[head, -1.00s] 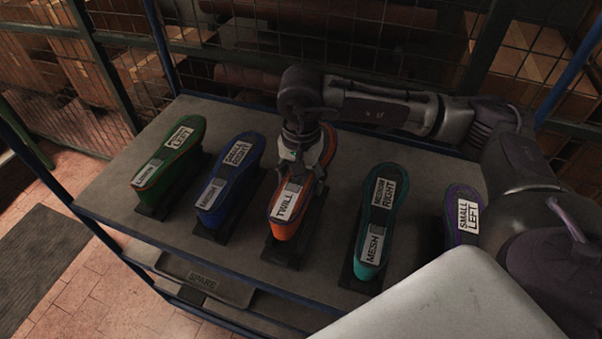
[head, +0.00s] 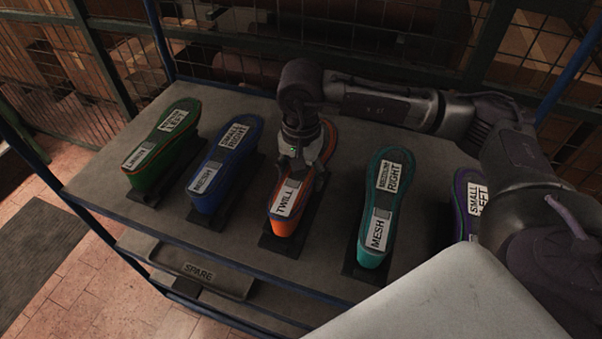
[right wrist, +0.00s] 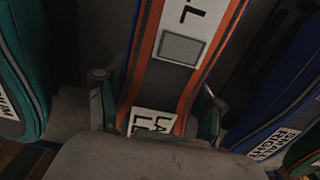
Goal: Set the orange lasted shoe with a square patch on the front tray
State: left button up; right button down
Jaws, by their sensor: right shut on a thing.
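The orange lasted shoe (head: 283,226), labelled TWILL, stands on a dark stand (head: 278,243) in the middle of the row. My right gripper (head: 300,172) comes down from above and is shut on it; my arm hides the far part of the shoe. In the right wrist view the shoe's sole (right wrist: 160,85) lies between the two fingers (right wrist: 158,105), with a grey square patch (right wrist: 182,50) beside its label. A grey tray (head: 200,275) marked SPARE is on the level below, at the front. My left gripper is not in view.
A blue MESH shoe (head: 225,165) and a green shoe (head: 163,150) stand to the left. A teal MESH shoe (head: 385,200) and a purple shoe (head: 468,205) stand to the right. Wire mesh (head: 390,45) closes off the back.

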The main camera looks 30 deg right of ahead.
jog(key=shift+f+b, duration=0.55)
jog(key=shift+b, duration=0.25)
dwell(0.7)
jog(key=shift+c, duration=1.5)
grip_release()
jog(key=shift+o, duration=1.2)
jog(key=shift+f, duration=0.15)
notch_tip(320, 180, up, 12)
jog(key=shift+r, duration=0.1)
